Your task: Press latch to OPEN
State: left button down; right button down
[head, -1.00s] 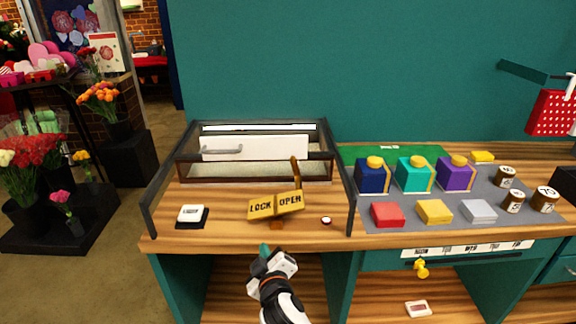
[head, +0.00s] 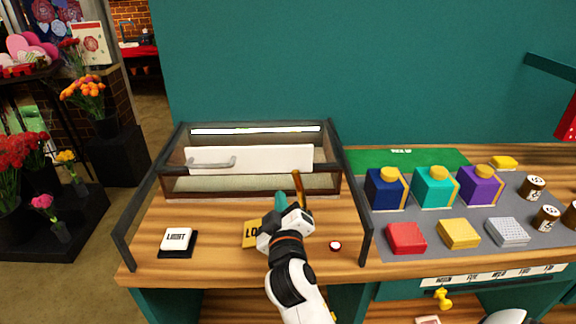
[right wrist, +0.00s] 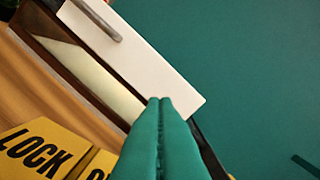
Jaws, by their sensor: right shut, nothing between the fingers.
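The yellow latch plate (head: 251,236) sits on the wooden counter in front of a glass-sided case. Its LOCK half shows in the head view; my right gripper hides the OPEN half. In the right wrist view the plate (right wrist: 38,155) shows LOCK and the edge of the other half at the lower left. A thin amber upright piece (head: 298,187) stands just behind the gripper. My right gripper (head: 281,197), with teal fingers, is shut and empty above the plate. Its closed fingertips (right wrist: 160,101) point towards the case. I cannot tell whether they touch anything. My left gripper is not in view.
The case has a white panel with a grey handle (head: 212,163). A white LIGHT switch (head: 177,240) lies left of the latch, and a small red-and-white button (head: 335,246) lies right. Coloured boxes and blocks stand on a grey mat (head: 385,221) farther right.

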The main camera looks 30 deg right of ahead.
jog(key=w+d+p, duration=0.1)
jog(key=w+d, duration=0.1)
jog(key=w+d+p, duration=0.1)
jog(key=w+d, duration=0.2)
jog(key=w+d+p, duration=0.1)
jog(key=w+d, duration=0.1)
jog(key=w, duration=0.1)
jog(key=shift+w+d+f, duration=0.2)
jog(key=shift+f, duration=0.2)
jog(key=shift+s+d+f, duration=0.15)
jog(key=shift+d+f, duration=0.05)
jog(key=shift+d, duration=0.05)
jog(key=shift+f, duration=0.1)
